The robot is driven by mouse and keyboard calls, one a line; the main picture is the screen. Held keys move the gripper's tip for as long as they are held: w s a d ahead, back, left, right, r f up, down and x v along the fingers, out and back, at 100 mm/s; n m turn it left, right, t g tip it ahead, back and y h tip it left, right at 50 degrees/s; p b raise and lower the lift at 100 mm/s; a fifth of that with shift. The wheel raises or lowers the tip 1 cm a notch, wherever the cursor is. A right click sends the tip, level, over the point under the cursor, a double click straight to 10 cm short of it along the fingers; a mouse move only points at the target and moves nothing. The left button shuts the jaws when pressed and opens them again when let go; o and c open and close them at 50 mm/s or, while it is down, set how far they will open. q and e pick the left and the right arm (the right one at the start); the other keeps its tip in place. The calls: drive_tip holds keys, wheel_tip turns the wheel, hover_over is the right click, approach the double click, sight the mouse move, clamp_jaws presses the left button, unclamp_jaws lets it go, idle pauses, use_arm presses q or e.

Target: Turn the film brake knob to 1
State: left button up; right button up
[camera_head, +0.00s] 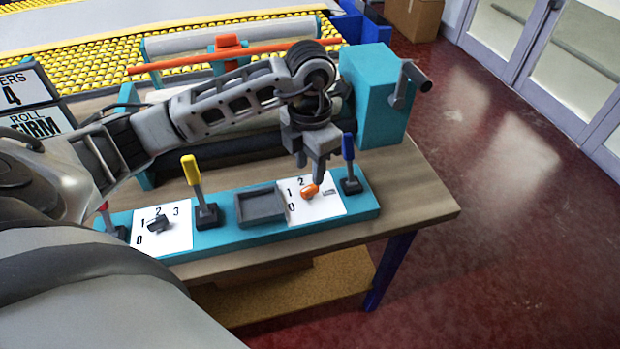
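An orange knob (309,191) sits on a white dial plate (331,208) at the right of the teal control strip. The figures 0, 1 and 2 show along the plate's left and top; the gripper hides part of it. No name for the knob is legible. My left gripper (312,174) points down right over the orange knob, with its fingers at the knob's far side. I cannot tell whether they touch it or how far apart they are. A dark knob (158,224) sits on a second white plate (178,240) marked 0 to 3. My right gripper is out of view.
A blue lever (348,148) stands just right of the orange knob's plate. A grey tray (261,218) and a yellow lever (191,170) stand to its left. A teal housing with a crank (372,95) rises behind. Bare wooden table (425,205) lies at right.

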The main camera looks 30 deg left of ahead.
sight(310, 187)
use_arm(q)
drive_tip(key=shift+f, duration=2.6)
clamp_jaws()
